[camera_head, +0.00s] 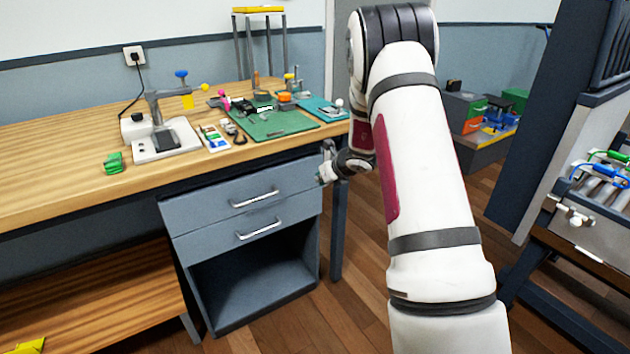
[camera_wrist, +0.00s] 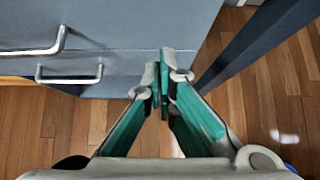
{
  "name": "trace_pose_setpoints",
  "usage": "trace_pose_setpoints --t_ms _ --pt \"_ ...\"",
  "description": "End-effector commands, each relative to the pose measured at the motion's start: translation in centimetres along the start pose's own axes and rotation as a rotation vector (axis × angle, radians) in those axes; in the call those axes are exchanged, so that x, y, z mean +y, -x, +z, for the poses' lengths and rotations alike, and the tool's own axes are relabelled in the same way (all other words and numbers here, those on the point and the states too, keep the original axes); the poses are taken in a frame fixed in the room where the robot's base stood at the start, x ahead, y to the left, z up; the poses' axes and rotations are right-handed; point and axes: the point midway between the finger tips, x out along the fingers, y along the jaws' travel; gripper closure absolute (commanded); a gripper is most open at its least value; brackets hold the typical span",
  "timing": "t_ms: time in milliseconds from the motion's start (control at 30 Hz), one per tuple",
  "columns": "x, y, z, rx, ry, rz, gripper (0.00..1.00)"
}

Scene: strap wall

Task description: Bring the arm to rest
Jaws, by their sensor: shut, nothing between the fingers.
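My gripper (camera_wrist: 160,85) is shut and empty, with its two green-padded fingers together in the wrist view. In the head view my gripper (camera_head: 323,176) shows small at the end of my white arm, partly hidden by the wrist. It is beside the front right corner of the workbench, near the right end of the grey drawers. My arm is raised and bent in front of the camera, its elbow high and the forearm folded behind.
The wooden workbench (camera_head: 60,185) carries a grey device (camera_head: 155,135), a green mat (camera_head: 275,123) and a green strap (camera_head: 114,163). Grey drawers (camera_head: 245,200) hang below, both closed. A rack with coloured straps (camera_head: 600,172) stands at the right. Wooden floor is open between bench and rack.

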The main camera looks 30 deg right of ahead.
Motion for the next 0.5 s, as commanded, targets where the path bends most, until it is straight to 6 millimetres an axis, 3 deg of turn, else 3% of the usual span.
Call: trace_pose_setpoints --t_ms 300,500 --pt "-0.1 5.9 -0.1 0.003 -0.003 -0.002 1.0" --pt "-0.1 7.8 -0.2 0.005 -0.002 -0.002 1.0"
